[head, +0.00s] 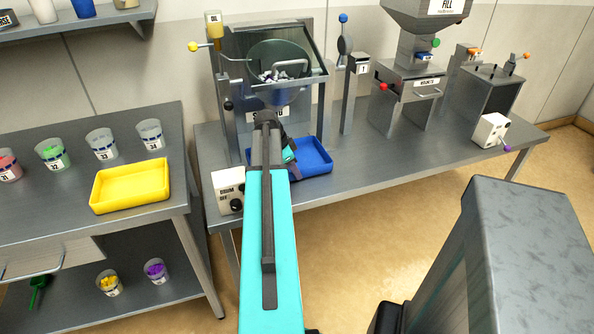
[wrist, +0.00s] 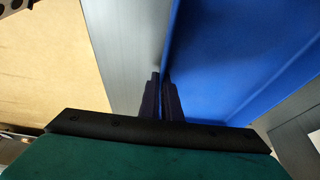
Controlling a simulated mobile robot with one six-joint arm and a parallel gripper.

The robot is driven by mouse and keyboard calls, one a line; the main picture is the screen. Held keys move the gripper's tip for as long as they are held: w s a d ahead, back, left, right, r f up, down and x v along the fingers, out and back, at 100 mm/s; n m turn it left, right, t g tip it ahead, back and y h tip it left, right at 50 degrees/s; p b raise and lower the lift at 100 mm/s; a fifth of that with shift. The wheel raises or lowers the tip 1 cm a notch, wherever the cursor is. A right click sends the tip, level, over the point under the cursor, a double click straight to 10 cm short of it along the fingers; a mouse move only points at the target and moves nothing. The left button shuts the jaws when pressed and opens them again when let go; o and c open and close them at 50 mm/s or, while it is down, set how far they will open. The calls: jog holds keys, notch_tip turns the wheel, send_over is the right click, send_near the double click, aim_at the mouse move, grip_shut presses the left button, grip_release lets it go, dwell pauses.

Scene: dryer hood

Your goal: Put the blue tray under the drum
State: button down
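The blue tray (head: 314,153) lies on the steel bench, low at the front of the drum machine; my arm hides its left part. How far it reaches beneath the drum (head: 280,60) I cannot tell. The drum is a round, glassy vessel in a steel frame. In the wrist view, the tray (wrist: 235,55) fills the right side. My gripper (wrist: 161,76) has its two dark fingers close together at the tray's side wall, with the rim appearing pinched between them. In the head view my fingertips are hidden behind my wrist.
A white "DRUM OFF" box (head: 228,191) stands at the bench's front left. A yellow tray (head: 131,186) and several cups are on the left table. The filling machine (head: 408,90) stands to the right; the bench (head: 385,160) between is clear.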

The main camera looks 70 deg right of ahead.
jog(key=shift+f, duration=0.25)
jog(key=c, duration=2)
grip_release()
jog(key=shift+r, duration=0.25)
jog(key=b+v, duration=0.1)
jog(key=v, duration=1)
jog(key=shift+w+r, duration=0.2)
jog(key=shift+r, duration=0.15)
jog(key=shift+s+a, duration=0.1)
jog(key=shift+a, duration=0.05)
